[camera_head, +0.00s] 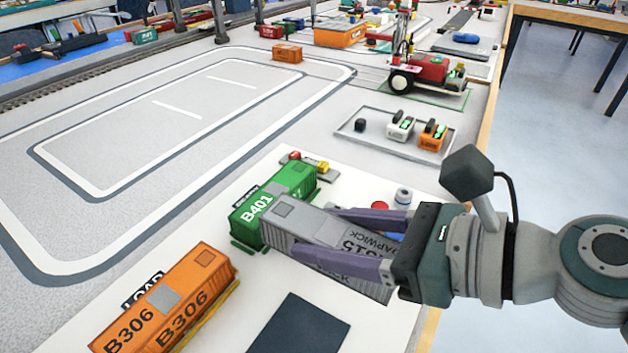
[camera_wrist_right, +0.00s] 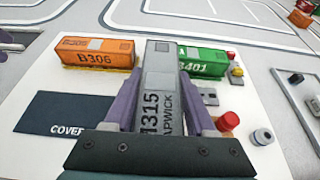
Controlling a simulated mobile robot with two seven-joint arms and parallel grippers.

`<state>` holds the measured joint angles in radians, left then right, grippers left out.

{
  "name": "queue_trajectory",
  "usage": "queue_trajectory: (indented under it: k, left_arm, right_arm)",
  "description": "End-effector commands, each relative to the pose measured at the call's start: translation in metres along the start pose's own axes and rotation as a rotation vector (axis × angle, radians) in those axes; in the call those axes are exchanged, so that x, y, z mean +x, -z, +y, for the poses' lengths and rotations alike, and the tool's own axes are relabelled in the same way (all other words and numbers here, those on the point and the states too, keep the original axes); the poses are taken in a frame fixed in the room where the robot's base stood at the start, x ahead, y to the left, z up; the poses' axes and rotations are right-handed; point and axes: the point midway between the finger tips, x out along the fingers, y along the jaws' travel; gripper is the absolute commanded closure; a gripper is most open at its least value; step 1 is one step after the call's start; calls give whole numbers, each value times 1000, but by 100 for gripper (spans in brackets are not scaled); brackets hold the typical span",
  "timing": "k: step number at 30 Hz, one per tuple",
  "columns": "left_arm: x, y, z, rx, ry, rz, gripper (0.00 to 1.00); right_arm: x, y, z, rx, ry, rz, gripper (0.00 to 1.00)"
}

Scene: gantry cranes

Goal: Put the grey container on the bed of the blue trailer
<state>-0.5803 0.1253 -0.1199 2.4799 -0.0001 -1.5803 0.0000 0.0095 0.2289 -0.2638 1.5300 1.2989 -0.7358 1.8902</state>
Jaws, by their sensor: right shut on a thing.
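The grey container (camera_head: 320,228), with dark lettering, is between the purple fingers of my right gripper (camera_head: 313,232), which is shut on it. It also shows in the right wrist view (camera_wrist_right: 158,60), running lengthwise between the fingers (camera_wrist_right: 160,82). Its far end is close beside the green container B401 (camera_head: 278,200); I cannot tell if they touch, or how high the grey one is. I cannot clearly make out the blue trailer. A small blue patch (camera_head: 396,237) shows between the fingers, mostly hidden.
An orange container B306 (camera_head: 165,305) stands at the front left on the white board. A dark COVER plate (camera_head: 300,325) lies near it. A red button (camera_wrist_right: 228,121) and a small white cylinder (camera_wrist_right: 263,137) are right of the gripper. A tray (camera_head: 370,138) with small blocks lies behind.

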Motion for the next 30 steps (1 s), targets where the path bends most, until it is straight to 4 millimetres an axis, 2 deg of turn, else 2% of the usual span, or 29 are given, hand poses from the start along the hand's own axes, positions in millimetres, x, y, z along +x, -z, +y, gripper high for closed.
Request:
queue_trajectory:
  k: [4,10,24,25,30]
  left_arm:
    - [10,-3,0,0,0,0,50]
    - [30,-10,1,0,0,0,50]
    - [33,-10,4,-8,-7,1,50]
    - [32,-10,4,-9,-7,1,50]
    - [32,-10,4,-9,-7,1,50]
  right_arm:
    - [6,13,0,0,0,-1,100]
    - [18,43,0,2,0,-1,100]
    - [21,50,0,0,1,-2,100]
    - [20,49,0,-1,0,-1,41]
    - [20,49,0,0,0,0,22]
